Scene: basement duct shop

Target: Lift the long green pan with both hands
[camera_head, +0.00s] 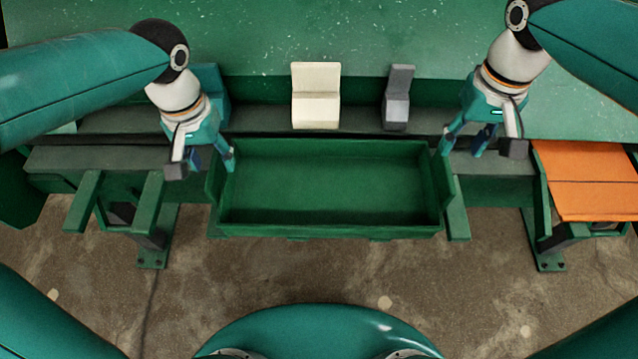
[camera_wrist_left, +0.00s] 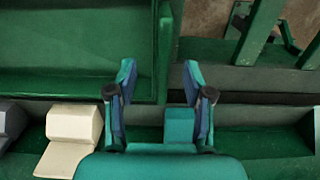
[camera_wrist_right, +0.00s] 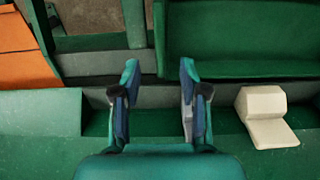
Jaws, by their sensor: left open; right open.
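The long green pan (camera_head: 328,185) is an empty open tray lying level on the dark bench, its long side across the head view. My left gripper (camera_head: 208,162) is open and empty at the pan's left end. In the left wrist view, the pan's end wall (camera_wrist_left: 165,45) lines up between the fingertips, apart from both. My right gripper (camera_head: 461,151) is open and empty at the pan's right end. In the right wrist view, the other end wall (camera_wrist_right: 160,40) lines up between its fingertips. Fingertip height against the rims is hard to tell.
A cream block (camera_head: 316,108) and a grey block (camera_head: 397,108) stand behind the pan. A teal block (camera_head: 213,92) stands partly hidden behind my left gripper. An orange panel (camera_head: 585,180) lies at the right. Green brackets (camera_head: 148,205) stick out at the front. Concrete floor lies in front.

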